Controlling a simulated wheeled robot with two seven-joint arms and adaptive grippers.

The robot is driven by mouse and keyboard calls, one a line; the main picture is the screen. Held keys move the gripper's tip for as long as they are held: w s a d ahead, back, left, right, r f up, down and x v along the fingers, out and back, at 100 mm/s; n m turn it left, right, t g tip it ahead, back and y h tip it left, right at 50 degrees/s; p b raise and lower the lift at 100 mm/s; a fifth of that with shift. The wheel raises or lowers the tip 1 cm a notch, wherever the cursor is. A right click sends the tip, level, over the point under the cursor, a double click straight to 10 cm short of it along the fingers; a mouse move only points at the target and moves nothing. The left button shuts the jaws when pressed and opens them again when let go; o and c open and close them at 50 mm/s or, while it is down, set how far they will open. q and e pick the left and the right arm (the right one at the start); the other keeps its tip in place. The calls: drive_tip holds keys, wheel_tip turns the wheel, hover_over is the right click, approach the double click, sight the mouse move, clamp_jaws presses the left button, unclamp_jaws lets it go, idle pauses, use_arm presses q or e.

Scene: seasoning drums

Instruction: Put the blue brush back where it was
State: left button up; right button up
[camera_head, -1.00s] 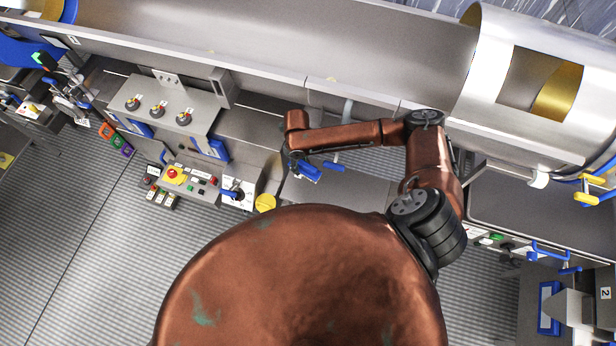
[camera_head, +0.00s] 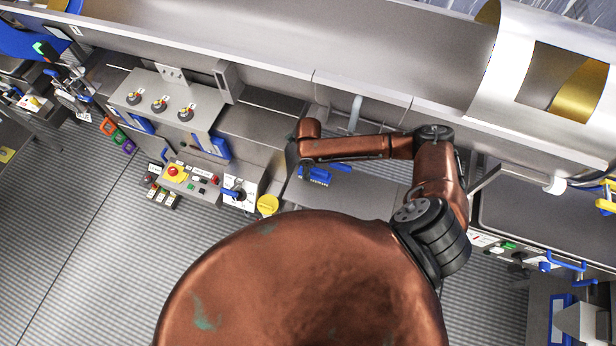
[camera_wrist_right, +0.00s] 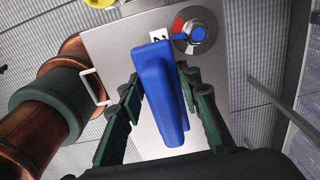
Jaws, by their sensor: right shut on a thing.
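The blue brush (camera_head: 314,177) shows in the head view just below the end of my right arm, over the steel surface at the centre. In the right wrist view the blue brush (camera_wrist_right: 163,95) fills the middle, its long blue body pointing away from the palm. My right gripper (camera_wrist_right: 160,84) has its green-grey fingers on both sides of the brush and is shut on it. In the head view the right gripper (camera_head: 298,162) is mostly hidden under the copper-coloured wrist. The brush is held in front of a steel panel (camera_wrist_right: 115,50) with a label. My left gripper is not in view.
A long steel trough (camera_head: 300,45) runs behind.

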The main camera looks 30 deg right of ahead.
drive_tip(key=shift+f+b, duration=1.2)
drive_tip(key=shift+f, duration=0.35)
drive_tip(key=shift+f, duration=0.15)
drive_tip(key=o, duration=1.2)
wheel_tip(320, 180, up, 12)
drive_tip(key=p, duration=0.9)
drive_tip(key=shift+w+p, duration=0.1)
drive_tip(key=shift+p, duration=0.3)
drive_tip(key=shift+r, duration=0.2)
